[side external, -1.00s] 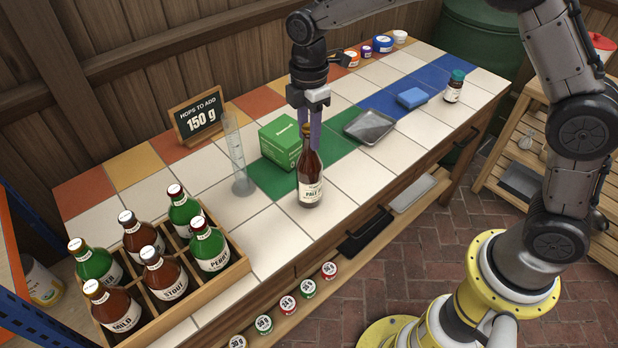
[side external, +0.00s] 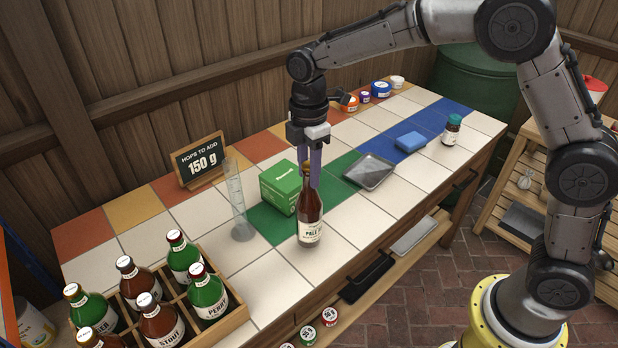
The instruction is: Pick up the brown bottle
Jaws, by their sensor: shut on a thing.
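The brown bottle (side external: 310,222) with a cream label stands upright near the front edge of the tiled counter, in front of the green box. My gripper (side external: 314,170) comes down from above and is shut on the bottle's neck.
The green box (side external: 281,190) and a clear measuring cylinder (side external: 238,205) stand close behind and left. A grey tray (side external: 369,171) and blue sponge (side external: 410,142) lie to the right. A wooden crate (side external: 237,316) of green and brown bottles is front left. A sign (side external: 199,161) stands behind.

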